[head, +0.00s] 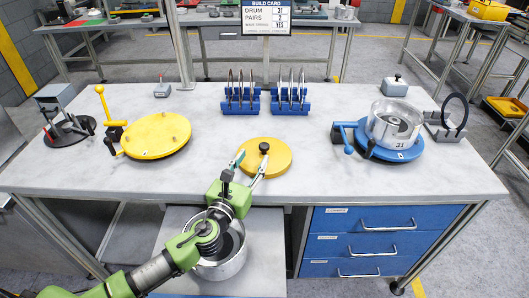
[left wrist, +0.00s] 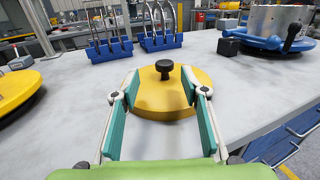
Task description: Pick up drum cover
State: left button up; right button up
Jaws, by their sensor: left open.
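The drum cover (head: 279,165) is a round yellow disc with a black knob (head: 264,147) at its centre. It lies flat on the table near the middle of the front edge. My left gripper (head: 253,160) reaches in from the front, open and empty, with its fingertips over the near part of the cover. In the left wrist view the cover (left wrist: 163,98) shows between the spread fingers (left wrist: 160,73), and the knob (left wrist: 164,69) stands upright between or just past the tips. I cannot tell whether the fingers touch anything. My right gripper is not in view.
A larger yellow disc fixture (head: 156,135) stands left. Two blue racks (head: 240,105) (head: 290,104) holding rings stand behind the cover. A metal pot (head: 222,262) is below the front edge. Bare tabletop surrounds the cover.

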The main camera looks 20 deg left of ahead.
aim_at(262, 149)
pick_arm(q)
jog(key=w, duration=0.2)
jog(key=shift+w+d+f, duration=0.1)
jog(key=shift+w, duration=0.2)
jog(key=shift+w+d, duration=0.1)
jog(key=shift+w, duration=0.4)
jog(key=w, duration=0.3)
jog(key=shift+w+d+f, duration=0.1)
jog(key=shift+w+d, duration=0.15)
jog(key=shift+d, duration=0.15)
jog(key=shift+w+d+f, duration=0.1)
jog(key=shift+w, duration=0.45)
jog(key=shift+s, duration=0.1)
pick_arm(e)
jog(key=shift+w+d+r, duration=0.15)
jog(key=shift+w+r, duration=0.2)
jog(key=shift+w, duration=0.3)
pick_arm(q)
grip_shut()
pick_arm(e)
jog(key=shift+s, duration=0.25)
